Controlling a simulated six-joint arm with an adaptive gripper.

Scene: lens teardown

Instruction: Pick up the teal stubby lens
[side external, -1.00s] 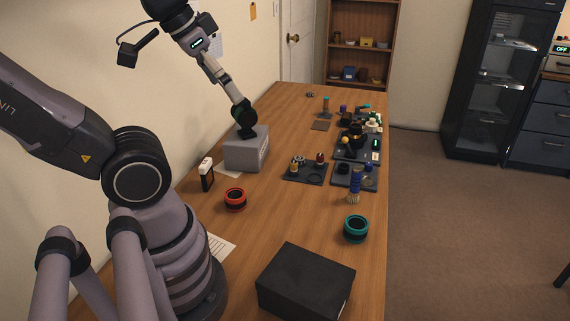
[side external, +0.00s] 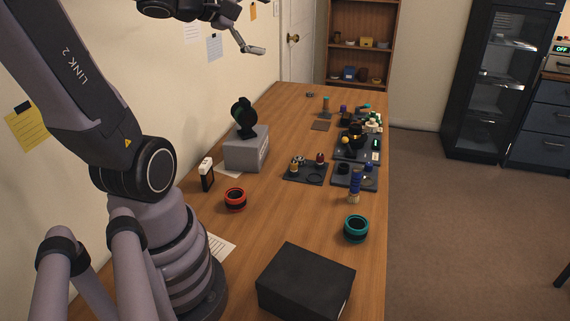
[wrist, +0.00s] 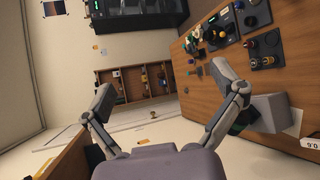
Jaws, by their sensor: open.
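The teal stubby lens (side external: 356,229), a short wide cylinder with a dark middle band, stands on the near right part of the table in the side view. I do not make it out in the wrist view. My gripper (side external: 250,30) is high above the table at the back left, far from the teal lens. In the wrist view my gripper (wrist: 163,84) has its two fingers wide apart with nothing between them.
A dark round piece (side external: 243,112) stands on a grey block (side external: 246,152). A red ring-like lens (side external: 235,200) and a black box (side external: 305,283) flank the teal lens. A blue-and-tan cylinder (side external: 354,188) and trays of parts (side external: 306,176) lie beyond it.

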